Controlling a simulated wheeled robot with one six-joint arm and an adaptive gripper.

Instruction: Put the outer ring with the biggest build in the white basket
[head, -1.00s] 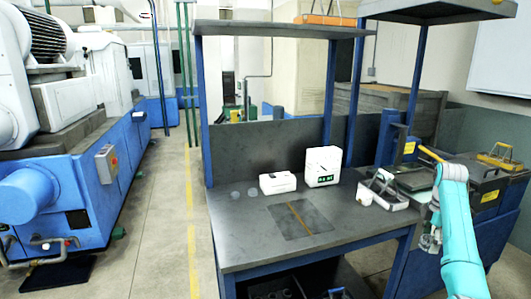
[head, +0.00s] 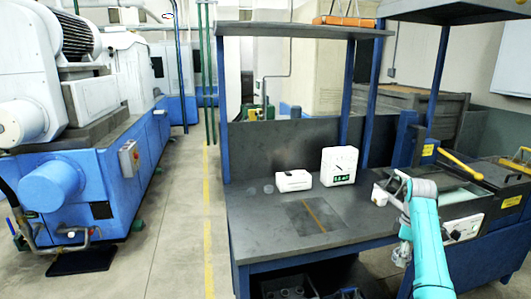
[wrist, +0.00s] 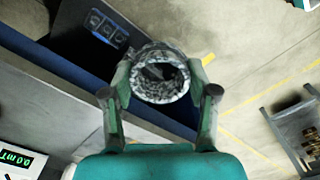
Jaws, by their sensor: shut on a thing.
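My gripper (wrist: 163,85) is shut on a mottled grey metal outer ring (wrist: 161,92), with a finger on each side and the ring's opening facing the wrist camera. In the head view my gripper (head: 402,252) hangs in front of the table's right part, and the ring there is too small to make out clearly. In the wrist view the ring is held clear of the table edge, with floor and a lower shelf behind it. I cannot make out a white basket for certain; a small white item (head: 381,194) on the table is partly hidden by my arm.
The dark worktable (head: 270,230) carries a white box (head: 293,181), a white device with a green display (head: 340,165) and two faint discs. Dark bins (head: 290,291) sit on its lower shelf. A blue machine (head: 80,195) stands left; the floor between (head: 185,220) is clear.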

